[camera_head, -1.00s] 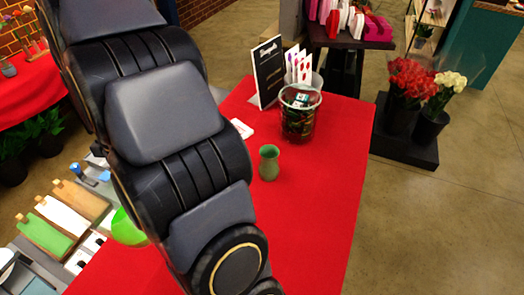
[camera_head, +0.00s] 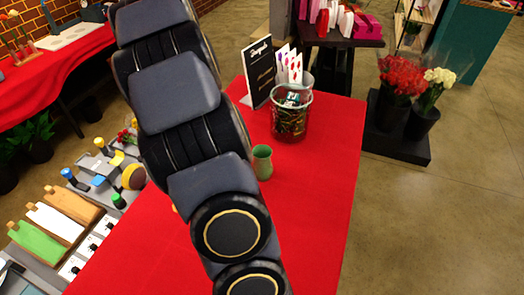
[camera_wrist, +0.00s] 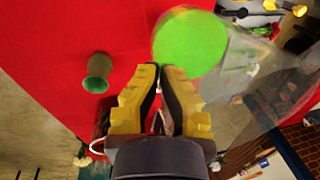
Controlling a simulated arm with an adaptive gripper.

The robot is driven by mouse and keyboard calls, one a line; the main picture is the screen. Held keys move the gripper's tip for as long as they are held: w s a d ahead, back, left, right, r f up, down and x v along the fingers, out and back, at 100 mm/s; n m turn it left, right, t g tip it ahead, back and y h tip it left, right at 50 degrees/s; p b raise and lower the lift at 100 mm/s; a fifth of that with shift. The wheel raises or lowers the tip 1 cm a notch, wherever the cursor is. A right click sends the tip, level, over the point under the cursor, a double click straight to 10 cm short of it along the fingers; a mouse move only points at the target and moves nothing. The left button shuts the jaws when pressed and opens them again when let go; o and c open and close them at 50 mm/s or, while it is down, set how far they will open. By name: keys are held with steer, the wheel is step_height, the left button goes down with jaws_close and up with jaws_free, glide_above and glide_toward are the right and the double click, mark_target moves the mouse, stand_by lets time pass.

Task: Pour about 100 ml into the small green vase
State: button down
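The small green vase (camera_head: 262,163) stands upright on the red-covered table, just right of my arm. In the wrist view the vase (camera_wrist: 98,74) is left of my gripper, apart from it. My gripper (camera_wrist: 161,70) has its yellow fingers drawn close together at the tips, at a clear vessel (camera_wrist: 240,60) with a bright green round surface, seemingly liquid (camera_wrist: 190,43). The vessel travels with my gripper, so the fingers appear shut on it; the exact contact is hidden. In the head view my arm hides the gripper and vessel.
A glass container with dark contents (camera_head: 291,118), a black sign (camera_head: 260,72) and cards (camera_head: 290,66) stand behind the vase. Red cloth is clear right and in front of the vase. A grey bench with boards (camera_head: 42,226) is at left; flower buckets (camera_head: 423,122) are at right.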

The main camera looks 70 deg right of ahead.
steer(key=s+d+f+m+h, duration=0.1)
steer(key=s+d+f+m, duration=0.1)
steer(key=d+f+m, duration=0.2)
steer(key=shift+d+f+m, duration=0.35)
steer(key=shift+f+m, duration=0.35)
steer(key=shift+m, duration=0.5)
steer(key=s+d+f+t+y, duration=0.1)
steer(key=s+f+t, duration=0.3)
steer(key=t, duration=0.6)
steer(key=shift+s+f+m+y, duration=0.2)
steer(key=shift+f+m+y, duration=0.1)
steer(key=shift+f+y, duration=0.3)
steer(key=shift+d+f+t+p, duration=0.1)
steer(key=shift+f+t+p, duration=0.1)
steer(key=shift+t+p, duration=0.4)
steer(key=shift+s+f+t+y+p, duration=0.1)
steer(key=shift+f+t+y+p, duration=0.1)
steer(key=shift+t+p, duration=0.5)
steer(key=shift+s+f+t+y+p, duration=0.1)
steer(key=shift+f+t+p, duration=0.1)
steer(key=shift+t+p, duration=0.5)
stand_by(1.6)
